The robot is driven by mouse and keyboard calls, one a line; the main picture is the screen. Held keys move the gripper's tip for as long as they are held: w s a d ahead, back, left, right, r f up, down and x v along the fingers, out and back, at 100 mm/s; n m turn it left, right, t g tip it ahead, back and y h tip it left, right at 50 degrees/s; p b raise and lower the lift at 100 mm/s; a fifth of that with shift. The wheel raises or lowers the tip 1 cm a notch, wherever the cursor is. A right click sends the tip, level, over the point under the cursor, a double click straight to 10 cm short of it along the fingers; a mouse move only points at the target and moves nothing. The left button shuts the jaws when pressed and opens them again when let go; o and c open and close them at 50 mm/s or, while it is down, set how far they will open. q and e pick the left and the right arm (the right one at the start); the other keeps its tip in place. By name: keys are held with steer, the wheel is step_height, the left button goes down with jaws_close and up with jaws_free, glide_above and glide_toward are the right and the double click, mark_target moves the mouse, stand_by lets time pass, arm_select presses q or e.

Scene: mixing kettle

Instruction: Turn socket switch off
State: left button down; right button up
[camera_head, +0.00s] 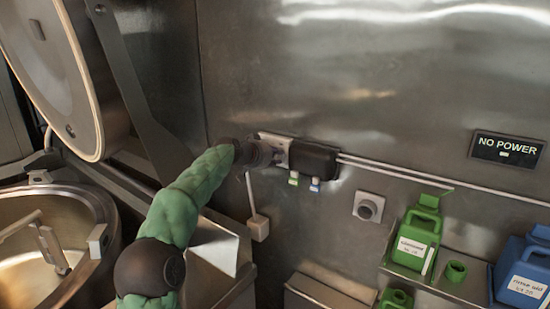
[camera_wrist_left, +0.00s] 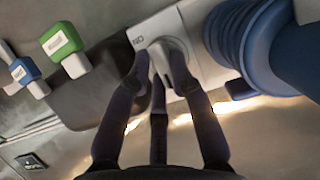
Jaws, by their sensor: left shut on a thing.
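The socket switch is a light grey knob (camera_wrist_left: 172,48) on a pale socket box (camera_wrist_left: 205,62), with small dark lettering beside the knob. The box is fixed to the metal wall and partly shows in the head view (camera_head: 283,149). My left gripper (camera_wrist_left: 160,70) has its fingers closed around the knob; the fingertips hide part of it. In the head view my left gripper (camera_head: 264,152) reaches the box from the left and covers much of it. A thick blue plug (camera_wrist_left: 236,38) sits in the socket, beside the fingers. My right gripper is not in view.
A dark box (camera_head: 313,158) with green and blue tagged fittings adjoins the socket. A "NO POWER" sign (camera_head: 507,149) is on the wall. A green jug (camera_head: 415,240) and blue jug (camera_head: 522,272) stand lower right. The open kettle (camera_head: 45,243) is left of my arm.

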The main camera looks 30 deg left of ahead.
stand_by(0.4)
arm_select(q)
steer(key=c, duration=1.4)
jaws_free()
steer(key=shift+o, duration=0.2)
steer(key=v, duration=1.2)
